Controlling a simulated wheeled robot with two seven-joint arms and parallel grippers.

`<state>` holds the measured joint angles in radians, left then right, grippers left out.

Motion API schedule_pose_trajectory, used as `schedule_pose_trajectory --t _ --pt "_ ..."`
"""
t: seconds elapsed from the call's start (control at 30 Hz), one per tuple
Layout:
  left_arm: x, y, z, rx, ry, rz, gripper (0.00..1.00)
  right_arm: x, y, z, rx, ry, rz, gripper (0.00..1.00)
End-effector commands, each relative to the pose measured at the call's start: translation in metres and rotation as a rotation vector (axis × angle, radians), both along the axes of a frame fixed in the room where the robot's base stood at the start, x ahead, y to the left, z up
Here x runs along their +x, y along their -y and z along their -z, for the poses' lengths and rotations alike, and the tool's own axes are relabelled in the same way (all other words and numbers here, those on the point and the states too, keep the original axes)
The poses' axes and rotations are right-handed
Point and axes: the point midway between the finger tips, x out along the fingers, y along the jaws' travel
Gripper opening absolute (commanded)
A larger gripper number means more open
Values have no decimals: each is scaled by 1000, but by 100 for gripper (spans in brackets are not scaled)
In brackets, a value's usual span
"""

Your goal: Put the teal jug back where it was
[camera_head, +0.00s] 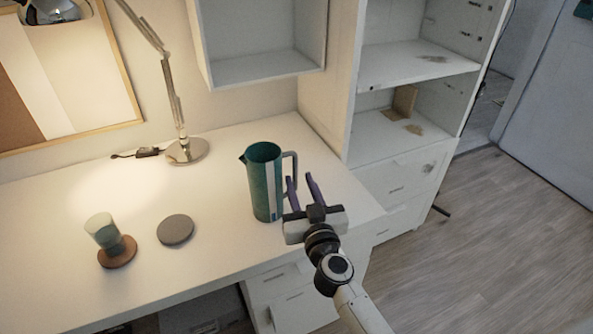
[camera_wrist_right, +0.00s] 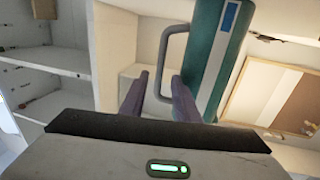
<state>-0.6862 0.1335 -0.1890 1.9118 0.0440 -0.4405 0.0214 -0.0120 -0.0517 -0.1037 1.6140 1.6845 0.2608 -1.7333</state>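The teal jug (camera_head: 262,182), with a pale vertical stripe and a grey handle (camera_head: 293,165), appears to stand upright on the right part of the white desk. My right gripper (camera_head: 303,182) is at the handle side of the jug, its two purple fingers apart. In the right wrist view, the jug (camera_wrist_right: 212,55) fills the upper right. Its handle (camera_wrist_right: 163,55) reaches down toward the space between the open fingers (camera_wrist_right: 158,95); I cannot tell whether either finger touches it. My left gripper is not in view.
A round grey coaster (camera_head: 175,230) lies bare left of the jug. A greenish cup (camera_head: 102,230) stands on a brown coaster (camera_head: 117,253) farther left. A lamp base (camera_head: 186,151) is behind. A shelf unit (camera_head: 400,135) stands at the right.

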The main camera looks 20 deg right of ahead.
Motion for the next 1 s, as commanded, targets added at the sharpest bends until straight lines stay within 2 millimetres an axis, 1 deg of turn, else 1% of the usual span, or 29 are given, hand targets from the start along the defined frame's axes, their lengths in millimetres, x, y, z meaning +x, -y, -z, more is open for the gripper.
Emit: schedule_pose_trajectory --t 0.03,0.17,0.23,0.27,0.37,0.47,0.5,0.57,0.6,0.63,0.67,0.7,0.8,0.9,1.0 --pt "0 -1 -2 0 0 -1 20 -7 -1 0 1 -1 0 29" --pt "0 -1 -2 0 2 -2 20 -18 -4 1 0 1 -8 29" --pt "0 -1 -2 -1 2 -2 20 -26 -9 5 -5 1 -32 29" --pt "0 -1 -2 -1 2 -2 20 -30 -11 8 -7 2 -48 29" --pt "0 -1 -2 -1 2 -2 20 -54 -29 25 -9 -15 -140 29" --pt "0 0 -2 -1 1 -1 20 -93 -56 58 -3 -95 -276 29" --pt "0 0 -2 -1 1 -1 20 -111 -66 74 4 -145 -327 29" --pt "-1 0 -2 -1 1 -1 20 -140 -77 100 15 -238 -390 29" --pt "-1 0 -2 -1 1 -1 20 -161 -82 119 23 -307 -421 29" --pt "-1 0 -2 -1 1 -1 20 -177 -85 132 27 -362 -437 29" --pt "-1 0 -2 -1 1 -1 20 -192 -86 145 33 -416 -447 29" --pt "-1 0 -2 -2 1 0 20 -213 -86 161 37 -488 -454 29" --pt "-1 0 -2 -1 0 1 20 -256 -79 192 45 -638 -439 29" --pt "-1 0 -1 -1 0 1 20 -286 -68 210 44 -737 -405 29" --pt "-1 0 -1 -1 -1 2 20 -300 -62 218 44 -785 -380 29"
